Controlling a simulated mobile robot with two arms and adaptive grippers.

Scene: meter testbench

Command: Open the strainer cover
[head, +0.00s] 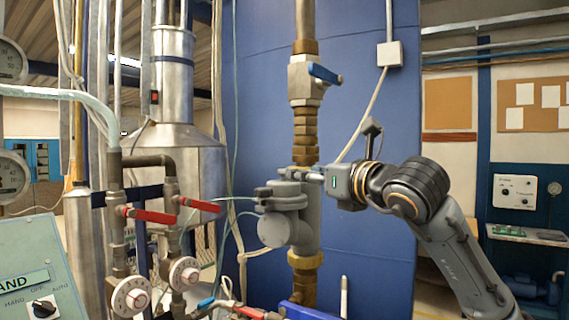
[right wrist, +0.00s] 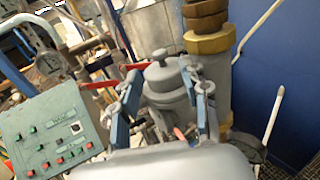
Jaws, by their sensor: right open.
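The grey strainer (head: 302,235) sits on the vertical brass pipe in the middle of the head view. Its round cover (head: 282,198) is on top at the left, seated on the body. In the right wrist view the cover (right wrist: 162,76) with its small top knob shows between my two blue fingers. My right gripper (head: 300,174) comes in from the right at the height of the cover; in the right wrist view the gripper (right wrist: 160,80) is open, with one finger on each side of the cover. I cannot tell whether the fingers touch it. My left gripper is not in view.
A brass pipe with a blue-handled valve (head: 308,80) rises above the strainer. Red-handled valves (head: 155,214) and thin hoses stand to the left. A green control panel (head: 40,275) is at the lower left. A blue wall (head: 265,100) stands behind.

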